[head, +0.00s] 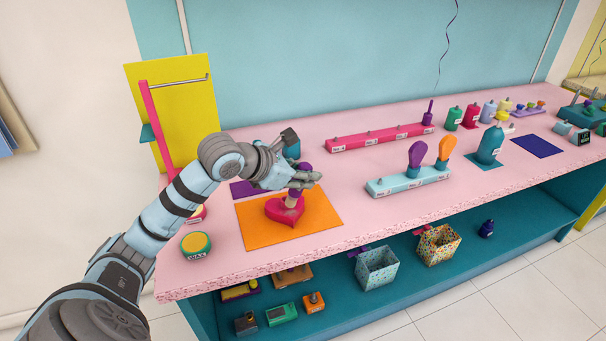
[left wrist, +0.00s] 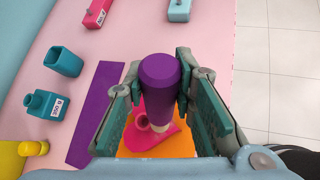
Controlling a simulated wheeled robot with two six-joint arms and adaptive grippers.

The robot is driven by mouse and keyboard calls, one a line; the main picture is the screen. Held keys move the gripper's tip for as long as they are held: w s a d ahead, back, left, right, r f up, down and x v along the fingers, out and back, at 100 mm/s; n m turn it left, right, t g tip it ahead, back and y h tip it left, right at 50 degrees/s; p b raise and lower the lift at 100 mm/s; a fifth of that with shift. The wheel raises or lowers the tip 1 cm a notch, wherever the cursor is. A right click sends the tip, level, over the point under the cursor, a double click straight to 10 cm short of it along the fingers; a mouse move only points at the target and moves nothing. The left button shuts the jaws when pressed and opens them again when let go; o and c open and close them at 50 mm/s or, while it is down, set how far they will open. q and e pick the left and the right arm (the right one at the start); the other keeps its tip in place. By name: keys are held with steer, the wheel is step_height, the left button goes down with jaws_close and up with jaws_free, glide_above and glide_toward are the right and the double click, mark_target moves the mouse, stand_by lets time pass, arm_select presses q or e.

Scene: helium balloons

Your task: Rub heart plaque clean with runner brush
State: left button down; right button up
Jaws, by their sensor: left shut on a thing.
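The heart plaque (head: 285,212) is a pink-red heart lying on an orange mat (head: 249,232) near the table's left front; part of it also shows in the left wrist view (left wrist: 170,137). My left gripper (head: 297,183) is above the plaque and shut on the purple handle of the runner brush (left wrist: 159,82). The brush stands about upright in the jaws, its pale lower end down at the heart. I cannot tell whether it touches the plaque. The gripper hides part of the brush in the head view. My right gripper is not in view.
A yellow-topped wax tin (head: 196,243) stands left of the mat. A purple strip (left wrist: 97,112), a teal cup (left wrist: 63,62) and a teal bottle (left wrist: 45,104) are beside the mat. A pale blue rack (head: 408,180) stands to the right. Pink tabletop between them is clear.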

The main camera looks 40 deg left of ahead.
arm_select(q)
step_height(320, 180, up, 7)
steer(key=p, duration=0.5)
steer(key=shift+r, duration=0.1)
steer(key=shift+d, duration=0.1)
steer(key=s+d+m+g+h, duration=0.4)
steer(key=s+d+m+h, duration=0.35)
steer(key=d, duration=0.65)
steer(key=s+d+f+m, duration=0.1)
steer(key=s+f, duration=0.3)
steer(key=s, duration=0.3)
steer(key=shift+d+f+y, duration=0.25)
steer(key=shift+f+y, duration=0.05)
steer(key=shift+y, duration=0.05)
